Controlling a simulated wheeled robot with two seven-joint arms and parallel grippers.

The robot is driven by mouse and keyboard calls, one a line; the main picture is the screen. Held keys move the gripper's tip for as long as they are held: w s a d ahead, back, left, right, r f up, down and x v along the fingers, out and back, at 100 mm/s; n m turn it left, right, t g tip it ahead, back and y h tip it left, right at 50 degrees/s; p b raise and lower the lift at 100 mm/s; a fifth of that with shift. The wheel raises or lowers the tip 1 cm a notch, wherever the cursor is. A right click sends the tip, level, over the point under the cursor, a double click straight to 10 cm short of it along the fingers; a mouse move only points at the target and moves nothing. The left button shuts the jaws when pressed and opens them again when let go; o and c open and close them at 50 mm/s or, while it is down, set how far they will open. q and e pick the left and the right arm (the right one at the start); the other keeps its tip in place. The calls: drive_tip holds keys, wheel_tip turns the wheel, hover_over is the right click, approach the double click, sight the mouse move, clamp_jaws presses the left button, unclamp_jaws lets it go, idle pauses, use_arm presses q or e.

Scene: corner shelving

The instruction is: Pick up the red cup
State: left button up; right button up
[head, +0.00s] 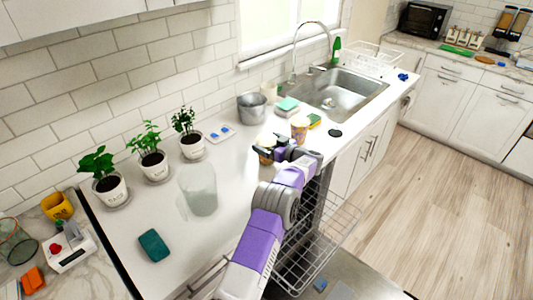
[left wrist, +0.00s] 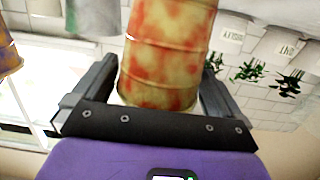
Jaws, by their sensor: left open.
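A cup mottled red and yellow (left wrist: 165,45) stands between the two fingers in the left wrist view, where the scene appears turned over. In the head view the same cup (head: 265,141) shows on the counter, partly hidden by my left gripper (head: 271,149). My left gripper (left wrist: 157,75) is open with one finger on each side of the cup. I cannot tell whether either finger touches it. A second patterned cup (head: 300,129) stands just to the right, and its side shows at the edge of the left wrist view (left wrist: 8,56). My right gripper is not in view.
Behind stand a grey metal pot (head: 252,108) and a sponge stack (head: 287,107); the sink (head: 345,92) is farther right. A clear glass vessel (head: 199,188) and several potted plants (head: 151,163) are left. An open wire rack (head: 318,240) extends below the counter's front edge.

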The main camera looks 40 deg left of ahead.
use_arm(q)
drive_tip(key=shift+w+a, duration=0.1)
drive_tip(key=shift+a, duration=0.35)
drive_tip(key=shift+c, duration=0.2)
drive_tip(key=c, duration=0.7)
